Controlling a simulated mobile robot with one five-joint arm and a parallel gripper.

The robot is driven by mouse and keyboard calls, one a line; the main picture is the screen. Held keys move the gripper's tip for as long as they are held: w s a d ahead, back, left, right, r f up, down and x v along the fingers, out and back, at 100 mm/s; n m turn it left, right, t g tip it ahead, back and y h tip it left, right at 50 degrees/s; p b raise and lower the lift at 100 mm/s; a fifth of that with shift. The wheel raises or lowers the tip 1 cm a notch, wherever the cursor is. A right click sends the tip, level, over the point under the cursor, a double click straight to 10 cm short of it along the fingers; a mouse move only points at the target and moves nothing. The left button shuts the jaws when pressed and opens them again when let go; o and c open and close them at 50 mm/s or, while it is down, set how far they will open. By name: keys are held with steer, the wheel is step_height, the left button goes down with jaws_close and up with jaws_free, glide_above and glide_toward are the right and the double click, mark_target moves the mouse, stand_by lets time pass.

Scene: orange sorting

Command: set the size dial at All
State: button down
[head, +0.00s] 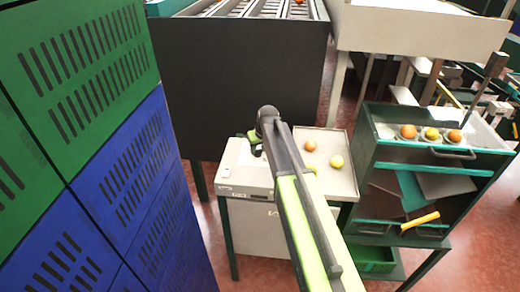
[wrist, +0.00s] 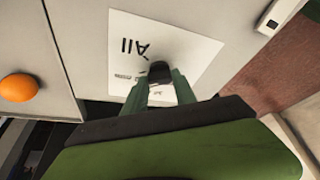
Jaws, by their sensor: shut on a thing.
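The size dial is a small dark knob (wrist: 159,72) on a white label plate (wrist: 192,48) in the wrist view. The word "All" is printed on the plate, up and left of the knob, with smaller marks left of it. My gripper (wrist: 161,86) has its two greenish fingers shut on the knob, one on each side. Which mark the knob points to cannot be told. In the head view, the white machine (head: 245,178) that my arm reaches over stands in the middle; my arm hides the dial there.
Green and blue slatted crates (head: 120,190) stack close on the left. A green rack (head: 375,150) with several fruits stands right. A dark conveyor housing (head: 240,80) stands behind.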

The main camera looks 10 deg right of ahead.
steer(key=shift+d, duration=0.2)
steer(key=shift+a, duration=0.15)
steer(key=shift+a+m+h, duration=0.1)
steer(key=shift+m+h, duration=0.2)
steer(key=shift+m, duration=0.2)
steer(key=m+h, duration=0.1)
steer(key=m, duration=0.2)
steer(key=m+h, duration=0.1)
steer(key=m, duration=0.2)
steer(key=shift+a, duration=0.2)
steer(key=m, duration=0.2)
steer(key=m+g+h, duration=0.1)
steer(key=m, duration=0.1)
steer(key=shift+h, duration=0.3)
steer(key=shift+m, duration=0.4)
steer(key=c, duration=1)
jaws_free()
steer(key=shift+g, duration=0.3)
